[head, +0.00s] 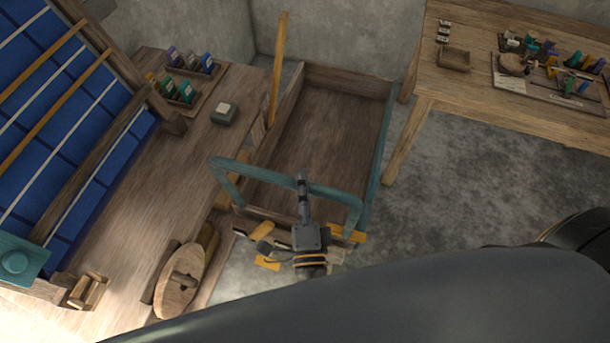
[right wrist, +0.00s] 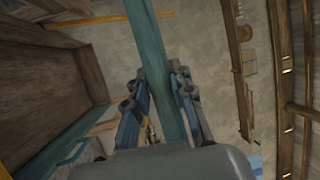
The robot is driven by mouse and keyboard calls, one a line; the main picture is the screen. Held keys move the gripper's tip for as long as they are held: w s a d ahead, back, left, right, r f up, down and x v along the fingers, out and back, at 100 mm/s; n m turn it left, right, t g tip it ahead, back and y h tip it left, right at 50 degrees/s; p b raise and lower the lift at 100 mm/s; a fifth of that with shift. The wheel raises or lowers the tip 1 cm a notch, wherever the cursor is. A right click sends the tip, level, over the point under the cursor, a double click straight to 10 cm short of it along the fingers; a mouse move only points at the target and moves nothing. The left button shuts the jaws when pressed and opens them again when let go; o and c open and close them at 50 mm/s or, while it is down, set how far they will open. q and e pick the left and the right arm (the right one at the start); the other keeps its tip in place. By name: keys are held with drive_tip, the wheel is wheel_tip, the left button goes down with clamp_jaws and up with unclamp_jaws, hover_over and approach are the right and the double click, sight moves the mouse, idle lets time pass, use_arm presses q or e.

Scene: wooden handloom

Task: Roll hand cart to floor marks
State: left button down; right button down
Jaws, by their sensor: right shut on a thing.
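The hand cart is a wooden open box (head: 325,125) with teal trim and a teal bar handle (head: 265,167) at its near end. It stands on the grey floor between the loom bench and the right table. My right gripper (head: 303,187) is shut on the handle bar; in the right wrist view the teal bar (right wrist: 165,95) runs between its fingers (right wrist: 160,105). Yellow patches (head: 267,263) and (head: 345,235) show near the cart's near end; the gripper hides part of that area. I cannot tell whether all are floor marks. My left gripper is not in view.
The loom bench (head: 165,215) with blue cloth (head: 40,110) stands close along the cart's left. A yellow-brown pole (head: 278,65) stands at the cart's far left corner. A wooden table (head: 480,95) with tools is at right. Floor (head: 440,205) right of the cart is clear.

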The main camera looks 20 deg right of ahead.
drive_tip(key=shift+s+a+f, duration=0.1)
drive_tip(key=shift+a+f, duration=0.05)
drive_tip(key=shift+f, duration=0.05)
drive_tip(key=c, duration=1.3)
unclamp_jaws()
drive_tip(key=shift+c, duration=0.2)
drive_tip(key=shift+o, duration=1.1)
drive_tip(key=shift+s+a+r, duration=0.1)
drive_tip(key=shift+s+r, duration=0.05)
drive_tip(key=v, duration=1.2)
